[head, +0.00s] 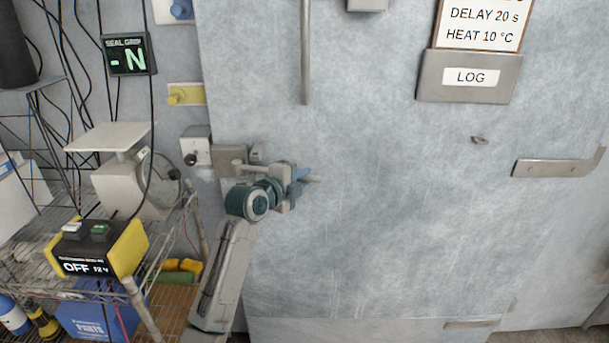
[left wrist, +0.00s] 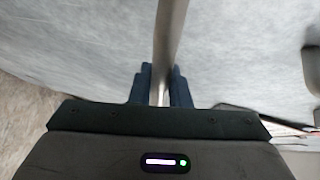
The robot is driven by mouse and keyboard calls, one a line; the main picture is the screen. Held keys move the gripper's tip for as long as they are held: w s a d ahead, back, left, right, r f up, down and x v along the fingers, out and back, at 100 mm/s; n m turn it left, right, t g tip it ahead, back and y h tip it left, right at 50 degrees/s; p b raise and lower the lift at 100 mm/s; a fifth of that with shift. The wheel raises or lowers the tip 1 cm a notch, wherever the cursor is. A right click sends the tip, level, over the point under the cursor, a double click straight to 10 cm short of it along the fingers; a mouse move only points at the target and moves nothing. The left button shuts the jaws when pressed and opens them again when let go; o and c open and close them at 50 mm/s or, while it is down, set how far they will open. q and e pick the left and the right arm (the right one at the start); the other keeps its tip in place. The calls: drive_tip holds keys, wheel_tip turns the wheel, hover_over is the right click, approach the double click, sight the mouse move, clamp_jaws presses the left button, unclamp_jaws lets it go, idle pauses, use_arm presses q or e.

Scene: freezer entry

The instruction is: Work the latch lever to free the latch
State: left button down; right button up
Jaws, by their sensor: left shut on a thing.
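The latch (head: 230,157) is a grey metal block at the left edge of the pale, frosted door. My left gripper (head: 299,181) is at the latch, its blue fingers shut on the latch lever (head: 314,179), whose tip shows just right of them. My wrist covers part of the latch and lever in the head view. In the left wrist view the lever (left wrist: 170,35) is a grey bar running up from between the blue fingers (left wrist: 160,88). My right gripper is not in view.
The door (head: 400,220) carries a vertical handle bar (head: 305,60), a LOG box (head: 470,76) and a metal bracket (head: 556,162). A wire rack at left holds a scale (head: 110,137) and a yellow-black box reading OFF (head: 98,250). The door face right of my gripper is clear.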

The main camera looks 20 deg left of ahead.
use_arm(q)
drive_tip(key=s+m+g+h+b, duration=0.1)
drive_tip(key=s+m+h+b, duration=0.1)
drive_tip(key=s, duration=0.1)
drive_tip(key=shift+s+a+h, duration=0.1)
drive_tip(key=shift+a+h, duration=0.05)
drive_tip(key=shift+h, duration=0.25)
drive_tip(key=c, duration=1.4)
unclamp_jaws()
drive_tip(key=shift+o, duration=0.2)
drive_tip(key=b+v, duration=0.3)
drive_tip(key=v, duration=0.7)
drive_tip(key=shift+s+a+r, duration=0.15)
drive_tip(key=shift+s, duration=0.15)
